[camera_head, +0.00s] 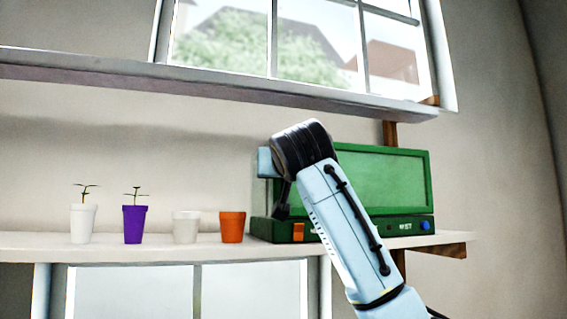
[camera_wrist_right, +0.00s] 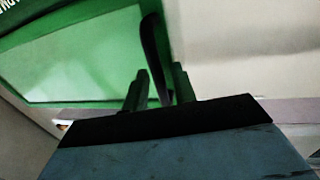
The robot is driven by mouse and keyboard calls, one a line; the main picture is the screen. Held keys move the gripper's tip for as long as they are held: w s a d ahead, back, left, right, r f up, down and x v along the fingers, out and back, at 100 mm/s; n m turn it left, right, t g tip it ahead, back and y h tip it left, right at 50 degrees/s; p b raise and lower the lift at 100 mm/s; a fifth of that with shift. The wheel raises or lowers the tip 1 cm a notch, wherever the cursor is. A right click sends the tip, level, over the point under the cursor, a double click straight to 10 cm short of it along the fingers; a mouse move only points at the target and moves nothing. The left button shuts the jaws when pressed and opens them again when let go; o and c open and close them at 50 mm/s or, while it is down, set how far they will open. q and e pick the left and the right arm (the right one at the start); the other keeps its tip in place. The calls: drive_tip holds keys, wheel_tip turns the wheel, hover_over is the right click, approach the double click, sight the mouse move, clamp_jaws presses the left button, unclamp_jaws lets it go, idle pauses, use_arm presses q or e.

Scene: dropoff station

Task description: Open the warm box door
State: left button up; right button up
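The warm box (camera_head: 382,180) is green with a glassy front door and stands at the right end of the shelf. Its door looks closed in the head view, though my right arm covers part of it. My right gripper (camera_head: 283,205) is at the left part of the box front, fingers low and mostly hidden. In the right wrist view its two fingers (camera_wrist_right: 158,90) are apart, with a dark upright bar (camera_wrist_right: 152,40), likely the door handle, between them. I cannot tell whether they touch it. The green-framed door (camera_wrist_right: 85,55) fills the left. My left gripper is out of view.
The shelf (camera_head: 150,246) holds a white pot (camera_head: 83,225) and a purple pot (camera_head: 133,226), both with seedlings, then an empty white pot (camera_head: 186,228) and an orange pot (camera_head: 232,227) close to the box's left side. A window sill (camera_head: 220,88) runs above.

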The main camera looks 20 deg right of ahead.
drive_tip(key=shift+w, duration=0.2)
clamp_jaws()
drive_tip(key=shift+s+d, duration=0.1)
